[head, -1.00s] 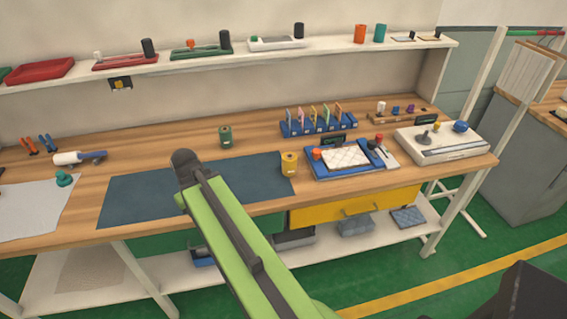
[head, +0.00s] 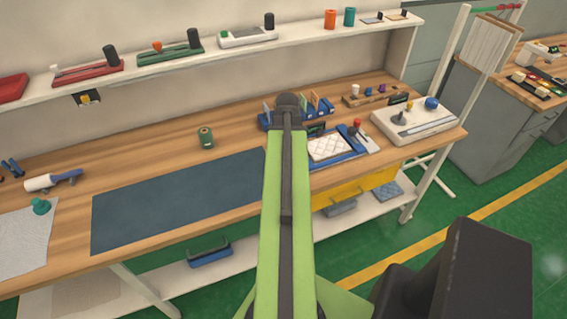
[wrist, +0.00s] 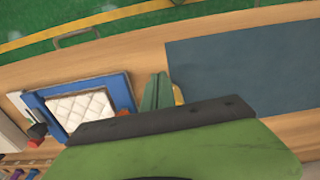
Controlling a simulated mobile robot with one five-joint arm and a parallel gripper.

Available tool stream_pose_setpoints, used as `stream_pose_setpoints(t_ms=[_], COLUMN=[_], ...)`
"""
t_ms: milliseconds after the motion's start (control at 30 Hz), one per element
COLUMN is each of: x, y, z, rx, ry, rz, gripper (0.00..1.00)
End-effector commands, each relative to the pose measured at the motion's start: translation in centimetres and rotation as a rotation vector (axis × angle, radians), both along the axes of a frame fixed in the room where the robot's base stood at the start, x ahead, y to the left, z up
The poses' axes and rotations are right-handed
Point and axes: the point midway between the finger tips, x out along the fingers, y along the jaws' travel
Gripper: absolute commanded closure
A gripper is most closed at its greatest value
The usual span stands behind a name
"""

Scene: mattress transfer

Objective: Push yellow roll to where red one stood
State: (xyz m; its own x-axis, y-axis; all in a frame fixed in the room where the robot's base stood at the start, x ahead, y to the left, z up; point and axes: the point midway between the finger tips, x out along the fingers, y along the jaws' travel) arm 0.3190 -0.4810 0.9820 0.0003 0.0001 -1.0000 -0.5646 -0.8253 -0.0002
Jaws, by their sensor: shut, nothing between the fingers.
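A sliver of the yellow roll (wrist: 178,95) shows in the wrist view, just right of my gripper's fingers, by the edge of the dark blue mat (wrist: 245,70). Most of it is hidden behind my fingers and wrist, and in the head view my arm hides it. My gripper (wrist: 159,80) is shut and empty, its green fingers close beside the roll; I cannot tell whether they touch. In the head view my arm hides the fingers. A dark green roll (head: 206,138) stands on the bench behind the mat. I see no red roll on the bench.
A blue tray with a white quilted pad (head: 330,146) lies right of my arm; it also shows in the wrist view (wrist: 92,105). A blue rack (head: 318,104) stands behind it. A white device (head: 415,122) is at the right end. The mat (head: 180,200) is clear.

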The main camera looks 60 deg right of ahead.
Motion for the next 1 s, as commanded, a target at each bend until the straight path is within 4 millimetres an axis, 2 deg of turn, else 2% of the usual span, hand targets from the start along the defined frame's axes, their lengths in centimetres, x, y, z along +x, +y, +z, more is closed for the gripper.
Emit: stream_pose_setpoints(t_ms=[33,433,467,500,667,1000], x=[0.1,0.3,0.5,1.5,3.4,3.7], y=[0.1,0.2,0.0,-0.8,-1.9,-2.0], z=[-1.5,-9.7,-9.8,-8.7,-8.6,-8.6], rx=[0.000,0.000,0.000,0.000,0.000,0.000], ry=[0.000,0.000,0.000,0.000,0.000,0.000], rz=[0.001,0.005,0.006,0.007,0.006,0.006], gripper=[1.00,1.00,1.00,1.00,1.00,1.00])
